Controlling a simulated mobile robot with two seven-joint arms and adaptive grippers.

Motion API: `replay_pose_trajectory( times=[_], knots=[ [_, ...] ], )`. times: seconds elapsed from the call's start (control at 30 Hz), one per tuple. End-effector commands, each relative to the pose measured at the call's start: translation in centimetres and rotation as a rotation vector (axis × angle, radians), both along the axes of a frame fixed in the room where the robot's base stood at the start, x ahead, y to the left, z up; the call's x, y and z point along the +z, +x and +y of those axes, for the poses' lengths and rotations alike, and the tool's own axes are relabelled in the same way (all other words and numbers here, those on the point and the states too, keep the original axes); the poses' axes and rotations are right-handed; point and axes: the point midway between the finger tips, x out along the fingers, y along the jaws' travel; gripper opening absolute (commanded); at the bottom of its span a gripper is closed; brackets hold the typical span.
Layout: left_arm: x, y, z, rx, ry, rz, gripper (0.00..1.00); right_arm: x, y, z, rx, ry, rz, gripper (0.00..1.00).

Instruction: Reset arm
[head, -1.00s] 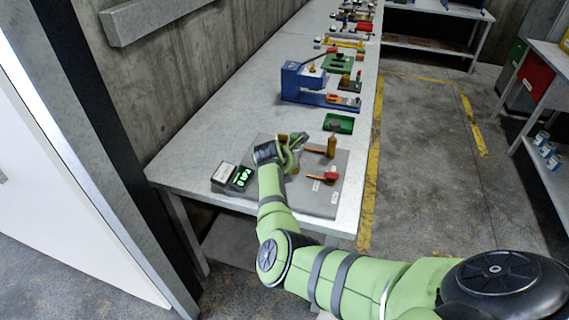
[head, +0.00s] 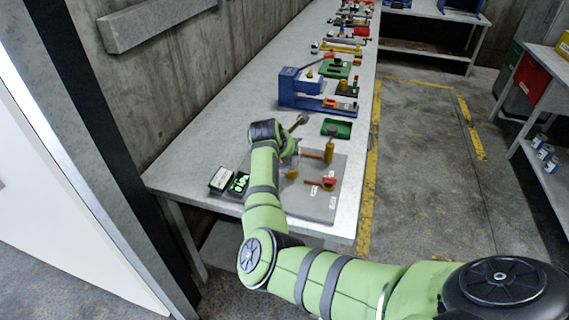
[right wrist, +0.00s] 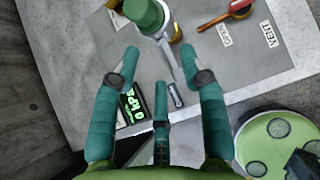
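My right arm, green with dark bands, reaches over the near end of the bench in the head view. Its gripper (head: 289,140) is above the grey plate (head: 318,208) and partly hidden by my wrist. In the right wrist view the teal fingers of this gripper (right wrist: 158,55) are spread apart with nothing between them. A green cylinder (right wrist: 145,14) and a metal lever (right wrist: 169,56) lie beyond the fingertips. My left gripper is not in view.
A display reading 0 kPa (right wrist: 131,102) stands at the plate's left. A red-handled valve (head: 327,183) is on the plate's right, near labels. A brass cylinder (head: 329,151) stands behind it. A blue press (head: 300,88) and several fixtures line the bench further back. Wall is left.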

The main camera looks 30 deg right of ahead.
Motion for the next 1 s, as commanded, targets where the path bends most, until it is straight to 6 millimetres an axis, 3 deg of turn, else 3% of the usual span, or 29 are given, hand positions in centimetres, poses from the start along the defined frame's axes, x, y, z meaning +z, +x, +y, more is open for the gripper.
replay_pose_trajectory(
  times=[0.2,0.77,0.87,0.97,1.0],
  knots=[
    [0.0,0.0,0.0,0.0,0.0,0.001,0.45,2.2,0.0,0.0,0.001,0.001,0.002,0.43],
    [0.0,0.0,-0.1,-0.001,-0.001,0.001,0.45,2.4,0.0,0.0,0.002,-0.002,0.002,0.43],
    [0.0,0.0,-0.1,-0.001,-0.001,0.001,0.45,2.7,-0.5,-1.3,-0.005,-0.063,-0.001,0.43],
    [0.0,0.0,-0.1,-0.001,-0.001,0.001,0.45,4.2,-1.7,-4.9,-0.008,-0.261,-0.01,0.43],
    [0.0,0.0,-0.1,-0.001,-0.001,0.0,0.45,5.5,-2.5,-6.8,-0.001,-0.393,-0.012,0.43]
  ],
)
